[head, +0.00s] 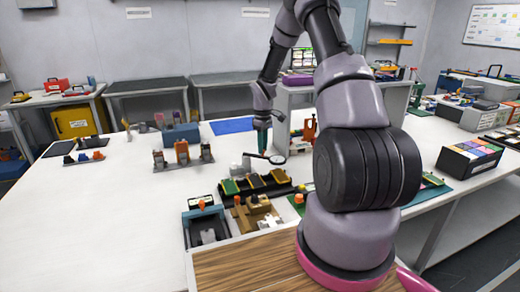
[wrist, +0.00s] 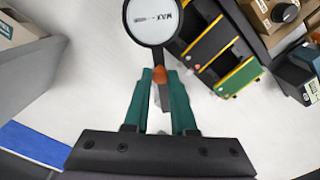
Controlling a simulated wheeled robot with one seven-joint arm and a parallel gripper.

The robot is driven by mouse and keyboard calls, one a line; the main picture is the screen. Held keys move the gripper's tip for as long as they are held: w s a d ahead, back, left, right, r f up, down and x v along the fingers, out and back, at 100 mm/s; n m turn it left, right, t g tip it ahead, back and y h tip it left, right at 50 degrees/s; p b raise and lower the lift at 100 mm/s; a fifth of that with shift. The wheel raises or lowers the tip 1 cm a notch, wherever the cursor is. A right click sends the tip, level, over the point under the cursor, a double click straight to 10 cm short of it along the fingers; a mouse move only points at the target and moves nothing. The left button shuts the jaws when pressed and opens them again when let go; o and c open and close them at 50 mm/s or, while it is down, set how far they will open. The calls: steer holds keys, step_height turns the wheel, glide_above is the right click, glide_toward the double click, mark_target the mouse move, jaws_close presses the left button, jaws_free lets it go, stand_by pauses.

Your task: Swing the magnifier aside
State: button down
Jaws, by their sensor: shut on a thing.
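In the head view the magnifier lens (head: 277,159) is low over the white table, beside the row of slots. My gripper (wrist: 165,82) is shut on the magnifier by its knob. In the head view my gripper (head: 263,150) points down at the magnifier. The lower part of the grip is partly hidden by the fingers.
A black rack with green and yellow slots (wrist: 222,50) lies right of the lens in the wrist view. A blue mat (head: 232,125) lies behind my gripper. A wooden block fixture (head: 253,213) stands nearer. White table to the left (head: 110,220) is clear.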

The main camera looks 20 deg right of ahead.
steer(key=shift+w+d+n, duration=0.3)
steer(key=shift+w+n, duration=0.55)
steer(key=shift+n, duration=0.5)
steer(key=shift+w+d+n, duration=0.35)
steer(key=shift+w+n, duration=0.5)
steer(key=shift+n, duration=0.55)
steer(key=shift+w+d+n, duration=0.3)
steer(key=shift+w+n, duration=0.55)
steer(key=shift+n, duration=0.5)
steer(key=c, duration=0.7)
jaws_free()
steer(key=shift+c, duration=0.2)
step_height(320, 180, up, 11)
